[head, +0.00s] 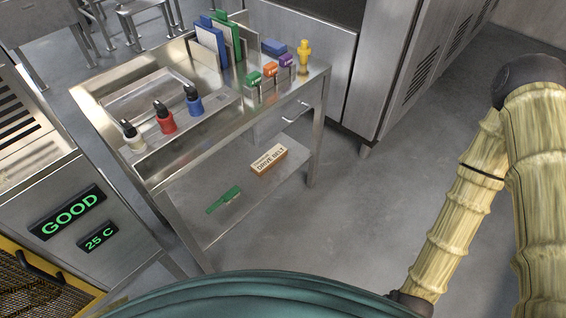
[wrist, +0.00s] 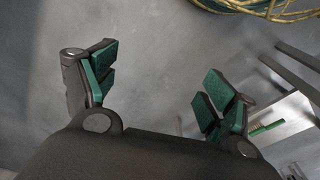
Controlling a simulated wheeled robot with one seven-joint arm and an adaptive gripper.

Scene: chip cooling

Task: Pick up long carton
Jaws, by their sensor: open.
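The long carton (head: 268,159) is a tan and white box labelled DRIVE BELT. It lies on the lower shelf (head: 225,222) of the metal cart in the head view, toward the cart's right end. I cannot make it out in the wrist view. My gripper (wrist: 162,85) is open and empty in the wrist view, its green pads spread wide over bare floor. The gripper itself is not in the head view; only my yellow-covered arm (head: 452,210) shows at the right, well apart from the carton.
A green brush-like item (head: 223,200) lies left of the carton. The cart's upper top (head: 180,145) overhangs the shelf and holds bottles, coloured blocks and upright boards. A cart leg (head: 318,140) stands right of the carton. Clear floor (head: 365,215) lies between cart and arm.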

